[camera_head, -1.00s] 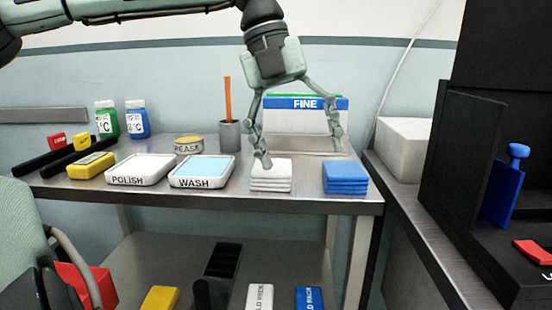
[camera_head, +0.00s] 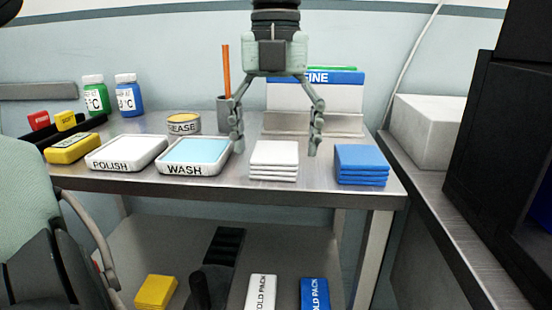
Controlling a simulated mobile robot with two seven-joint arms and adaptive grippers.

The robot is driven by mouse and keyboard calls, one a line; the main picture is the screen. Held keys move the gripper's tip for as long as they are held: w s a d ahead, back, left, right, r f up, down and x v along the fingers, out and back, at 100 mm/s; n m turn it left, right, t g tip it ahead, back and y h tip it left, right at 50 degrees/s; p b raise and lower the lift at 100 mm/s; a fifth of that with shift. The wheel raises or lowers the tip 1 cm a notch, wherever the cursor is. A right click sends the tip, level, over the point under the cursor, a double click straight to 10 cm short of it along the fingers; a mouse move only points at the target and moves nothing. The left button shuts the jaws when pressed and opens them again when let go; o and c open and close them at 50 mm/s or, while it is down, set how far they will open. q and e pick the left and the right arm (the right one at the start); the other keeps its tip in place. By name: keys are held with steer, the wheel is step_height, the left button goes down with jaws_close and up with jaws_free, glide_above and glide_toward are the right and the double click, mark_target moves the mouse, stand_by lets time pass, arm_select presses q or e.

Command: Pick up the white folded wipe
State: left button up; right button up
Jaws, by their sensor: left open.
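The white folded wipe (camera_head: 274,161) lies as a flat layered stack near the front edge of the metal table (camera_head: 300,191). The WASH tray is on its left and a blue folded wipe (camera_head: 361,165) on its right. My left gripper (camera_head: 276,146) points down with its fingers spread wide. In the picture one finger shows on each side of the white wipe's upper part. The gripper is empty, and I cannot tell how far above or behind the wipe the fingertips are. My right gripper is not in view.
The WASH tray (camera_head: 193,169) and POLISH tray (camera_head: 126,165) stand to the left. Behind are a GREASE tin (camera_head: 183,124), a grey cup (camera_head: 222,115) with an orange stick and a FINE box (camera_head: 345,97). A white block (camera_head: 424,130) is on the right-hand bench.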

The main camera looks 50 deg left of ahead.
mark_target(276, 149)
arm_select(q)
steer(key=shift+f, duration=0.3)
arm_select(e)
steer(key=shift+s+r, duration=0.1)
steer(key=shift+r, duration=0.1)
arm_select(q)
steer(key=shift+c, duration=0.6)
steer(key=c, duration=0.9)
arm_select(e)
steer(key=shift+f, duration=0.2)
arm_select(q)
steer(key=shift+r, duration=0.1)
step_height(276, 149, up, 10)
steer(key=shift+f+p, duration=0.1)
steer(key=shift+p, duration=0.35)
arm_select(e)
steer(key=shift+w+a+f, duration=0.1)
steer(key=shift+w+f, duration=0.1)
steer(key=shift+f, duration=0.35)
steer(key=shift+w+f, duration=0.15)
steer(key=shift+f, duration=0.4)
